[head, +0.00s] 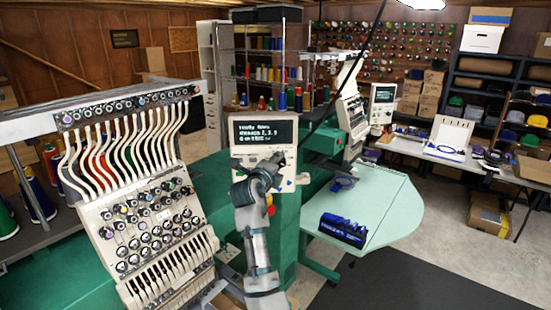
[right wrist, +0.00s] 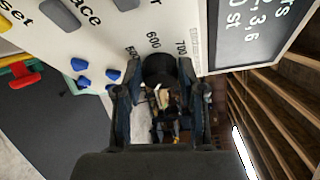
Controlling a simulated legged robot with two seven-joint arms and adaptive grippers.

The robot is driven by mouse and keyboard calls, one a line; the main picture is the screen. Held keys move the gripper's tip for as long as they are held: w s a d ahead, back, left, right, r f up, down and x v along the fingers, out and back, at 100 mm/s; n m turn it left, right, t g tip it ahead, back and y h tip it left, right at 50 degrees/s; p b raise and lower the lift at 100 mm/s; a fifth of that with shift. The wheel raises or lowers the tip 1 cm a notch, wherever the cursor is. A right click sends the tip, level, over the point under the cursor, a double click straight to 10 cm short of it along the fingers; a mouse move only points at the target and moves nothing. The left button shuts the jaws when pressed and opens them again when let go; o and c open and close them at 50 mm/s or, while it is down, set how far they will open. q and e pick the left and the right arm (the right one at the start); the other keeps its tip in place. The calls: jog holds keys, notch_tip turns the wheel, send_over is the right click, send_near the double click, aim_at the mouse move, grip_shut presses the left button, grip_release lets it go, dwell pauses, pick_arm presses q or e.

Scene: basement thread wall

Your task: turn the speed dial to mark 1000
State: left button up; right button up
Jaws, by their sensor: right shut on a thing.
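The control panel (head: 239,159) is a pale box with a dark screen (head: 264,132) in the head view. My right gripper (head: 265,174) reaches up to the panel's lower right from below and hides the dial there. In the right wrist view, the black round speed dial (right wrist: 158,67) sits between the two fingers of my right gripper (right wrist: 160,78), which is shut on it. Printed marks 600 (right wrist: 153,40) and 700 (right wrist: 181,47) show beside the dial. The mark 1000 and the dial's pointer are not visible. My left gripper is not in view.
A many-needle embroidery head (head: 150,215) stands close on the left. Blue buttons (right wrist: 83,66) and a red-and-green part (right wrist: 22,75) are near the dial.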

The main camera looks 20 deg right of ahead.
jog(key=shift+f+m+g+y+p, duration=0.3)
jog(key=shift+m+y+p, duration=0.2)
jog(key=shift+m+p, duration=0.35)
jog(key=shift+f, duration=0.1)
jog(key=o, duration=1.1)
jog(key=shift+o, duration=0.2)
jog(key=shift+r, duration=0.2)
jog(key=shift+r, duration=0.1)
jog(key=v, duration=1.1)
jog(key=shift+s+a, duration=0.25)
jog(key=shift+a, duration=0.05)
